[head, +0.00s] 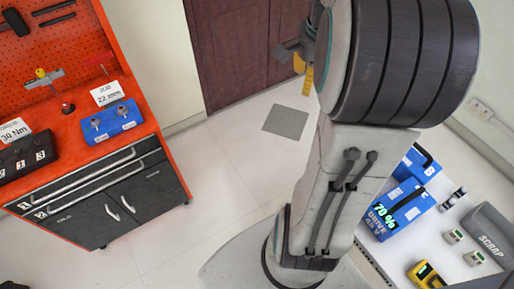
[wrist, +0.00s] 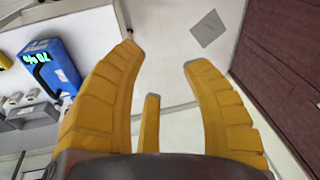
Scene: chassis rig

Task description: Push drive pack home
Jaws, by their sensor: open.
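The blue drive pack (head: 398,210), marked 70 % and 48 V, stands on a light bench at the right of the head view, partly hidden by my arm. Another blue block with a black handle (head: 420,163) shows just behind it; I cannot tell whether it is separate. A blue pack marked 70 % (wrist: 50,68) also shows at the left of the wrist view, outside my fingers. My gripper (head: 304,74) is mostly hidden behind my arm in the head view. In the wrist view its yellow fingers (wrist: 163,57) are spread, empty, above the floor.
The bench holds small grey blocks (head: 474,258), a yellow device (head: 425,275) and a grey SCRAP container (head: 490,237). A red workbench with a dark cabinet (head: 110,205) stands at left, carrying a blue holder (head: 112,122). Floor between is clear, with a grey square (head: 286,122).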

